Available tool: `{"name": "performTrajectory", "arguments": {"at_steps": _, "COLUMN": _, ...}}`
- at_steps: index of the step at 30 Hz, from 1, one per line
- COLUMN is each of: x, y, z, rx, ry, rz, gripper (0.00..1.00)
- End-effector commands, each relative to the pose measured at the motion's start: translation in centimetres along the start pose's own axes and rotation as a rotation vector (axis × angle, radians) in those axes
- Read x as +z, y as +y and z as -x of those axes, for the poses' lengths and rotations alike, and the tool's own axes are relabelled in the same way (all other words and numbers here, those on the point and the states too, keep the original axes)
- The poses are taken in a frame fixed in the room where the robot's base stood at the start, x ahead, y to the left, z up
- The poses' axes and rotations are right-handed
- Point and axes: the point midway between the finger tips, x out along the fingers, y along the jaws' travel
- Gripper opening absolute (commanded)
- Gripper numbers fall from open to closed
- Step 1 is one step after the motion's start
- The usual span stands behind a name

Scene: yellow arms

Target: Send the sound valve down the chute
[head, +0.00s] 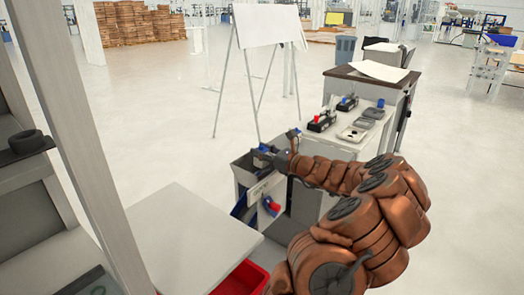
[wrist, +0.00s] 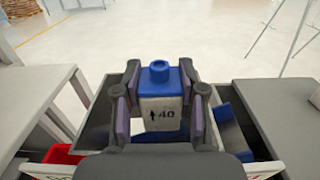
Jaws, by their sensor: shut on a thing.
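My gripper (wrist: 160,110) is shut on a valve (wrist: 160,112) with a pale body and a blue cap; its face reads an up arrow and "40". In the wrist view the valve stands upright between the fingers, over a dark grey open-topped hopper (wrist: 100,127). A blue sloping surface (wrist: 228,125) shows to the right of the fingers. In the head view my gripper (head: 273,156) is at the top of the grey hopper (head: 243,165), at the counter's left end; the valve is small there. I cannot tell whether it touches the hopper.
The counter holds black stands with red and blue parts (head: 321,121) (head: 347,103) and grey trays (head: 352,134). A red and blue fitting (head: 272,204) is on the front below the hopper. A pale table (head: 185,240) and red bin (head: 240,279) are nearer. A whiteboard (head: 268,25) stands behind.

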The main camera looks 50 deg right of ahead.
Motion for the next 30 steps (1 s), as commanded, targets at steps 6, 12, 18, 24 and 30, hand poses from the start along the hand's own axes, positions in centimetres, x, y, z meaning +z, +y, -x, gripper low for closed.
{"name": "performTrajectory", "arguments": {"at_steps": 6, "x": 0.1, "y": 0.0, "z": 0.0, "rx": 0.000, "ry": 0.000, "rz": 0.000, "gripper": 0.51}}
{"name": "performTrajectory", "arguments": {"at_steps": 12, "x": 0.1, "y": 0.0, "z": 0.0, "rx": 0.000, "ry": 0.000, "rz": 0.000, "gripper": 0.70}}
{"name": "performTrajectory", "arguments": {"at_steps": 18, "x": 0.1, "y": 0.0, "z": 0.0, "rx": 0.000, "ry": 0.000, "rz": 0.000, "gripper": 0.70}}
{"name": "performTrajectory", "arguments": {"at_steps": 24, "x": 0.1, "y": -0.1, "z": 0.6, "rx": -0.001, "ry": 0.000, "rz": 0.000, "gripper": 0.70}}
{"name": "performTrajectory", "arguments": {"at_steps": 30, "x": 0.1, "y": -0.1, "z": 3.0, "rx": -0.003, "ry": 0.000, "rz": 0.000, "gripper": 0.70}}
